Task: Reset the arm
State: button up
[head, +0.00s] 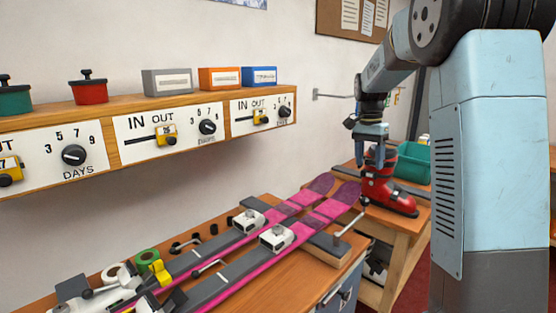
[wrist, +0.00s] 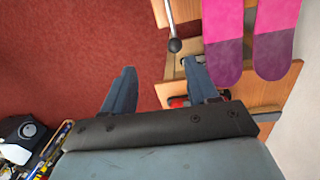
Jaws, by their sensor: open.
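My gripper (head: 371,160) hangs from my arm, pointing down, at the right of the head view. In the wrist view its two fingers (wrist: 160,80) stand wide apart with nothing between them, over red floor. In the head view it overlaps the red ski boot (head: 388,192); I cannot tell the exact gap. A lever with a dark ball knob (wrist: 175,45) lies just beyond the right finger in the wrist view.
A pair of pink and purple skis (head: 300,212) lies on the wooden bench (head: 262,287), tips overhanging toward the boot's table. A green bin (head: 414,165) stands behind the boot. A wall shelf (head: 115,101) carries boxes, pots and dial panels. Red floor (wrist: 60,60) is open at left in the wrist view.

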jog(key=s+a+r+n+t+y, duration=0.1)
jog(key=s+r+n+t, duration=0.15)
jog(key=s, duration=0.65)
jog(key=s+a+r+n+t, duration=0.15)
jog(key=s+r, duration=0.25)
jog(key=s, duration=0.4)
jog(key=s+a+f+n+t, duration=0.1)
jog(key=s+f+n, duration=0.1)
jog(key=s, duration=0.6)
jog(key=s+a+f+n+t, duration=0.1)
jog(key=s+n, duration=0.3)
jog(key=s, duration=0.5)
jog(key=shift+a+f+t, duration=0.3)
jog(key=shift+a+f, duration=0.2)
jog(key=shift+a, duration=0.15)
